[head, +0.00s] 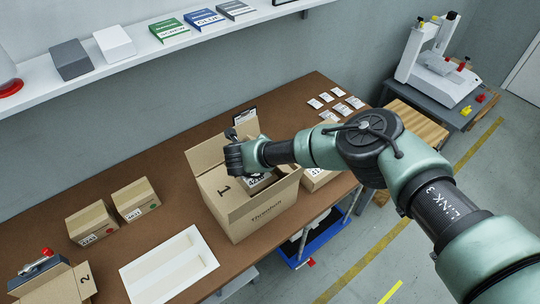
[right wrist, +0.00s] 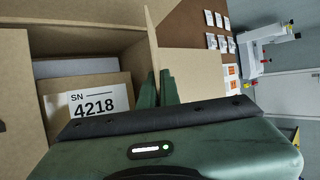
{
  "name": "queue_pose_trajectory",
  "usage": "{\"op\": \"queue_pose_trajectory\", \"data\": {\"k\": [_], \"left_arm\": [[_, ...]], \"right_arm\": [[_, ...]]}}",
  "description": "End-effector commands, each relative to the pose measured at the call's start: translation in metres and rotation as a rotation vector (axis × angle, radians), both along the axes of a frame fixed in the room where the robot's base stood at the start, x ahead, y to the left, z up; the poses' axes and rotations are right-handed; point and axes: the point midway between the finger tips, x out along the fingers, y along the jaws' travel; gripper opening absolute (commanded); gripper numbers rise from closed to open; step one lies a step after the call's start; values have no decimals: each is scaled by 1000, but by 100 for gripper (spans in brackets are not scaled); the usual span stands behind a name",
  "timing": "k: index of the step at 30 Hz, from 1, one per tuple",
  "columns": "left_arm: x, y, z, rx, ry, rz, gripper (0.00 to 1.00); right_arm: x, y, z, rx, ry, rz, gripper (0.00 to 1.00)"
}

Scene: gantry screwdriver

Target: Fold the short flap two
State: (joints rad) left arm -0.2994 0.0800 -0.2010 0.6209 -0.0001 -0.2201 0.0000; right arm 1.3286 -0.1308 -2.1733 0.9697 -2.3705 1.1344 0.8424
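The open cardboard box (head: 265,215) marked "1" stands on the brown table. A smaller carton labelled 4218 (right wrist: 95,100) lies inside the box. In the right wrist view my right gripper (right wrist: 158,88) has its two fingers close together at the box's upper edge, beside a flap (right wrist: 192,75). My left gripper is not in view.
Two small cartons (head: 92,222) (head: 136,198) and a white board (head: 170,264) lie left of the box. Another open box (head: 62,284) marked "2" is at the lower left. Small cards (head: 341,108) lie at the far right. A wall shelf (head: 150,48) runs above the table.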

Motion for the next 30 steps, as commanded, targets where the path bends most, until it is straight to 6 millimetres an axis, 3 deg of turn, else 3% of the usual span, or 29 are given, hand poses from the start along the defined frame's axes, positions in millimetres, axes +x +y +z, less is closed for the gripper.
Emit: {"op": "queue_pose_trajectory", "data": {"k": [1,6,22,24,25,30], "left_arm": [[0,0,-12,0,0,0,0],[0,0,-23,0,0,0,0],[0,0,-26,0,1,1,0],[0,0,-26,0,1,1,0],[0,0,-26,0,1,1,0],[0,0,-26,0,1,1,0]], "right_arm": [[-1,3,-7,-17,-14,3,0],[-3,4,-7,-62,-46,2,0],[-3,5,-5,-84,-60,1,0],[-4,5,-5,-84,-60,1,20],[-3,5,-5,-84,-60,1,25],[-3,4,-5,-84,-60,1,25]]}}
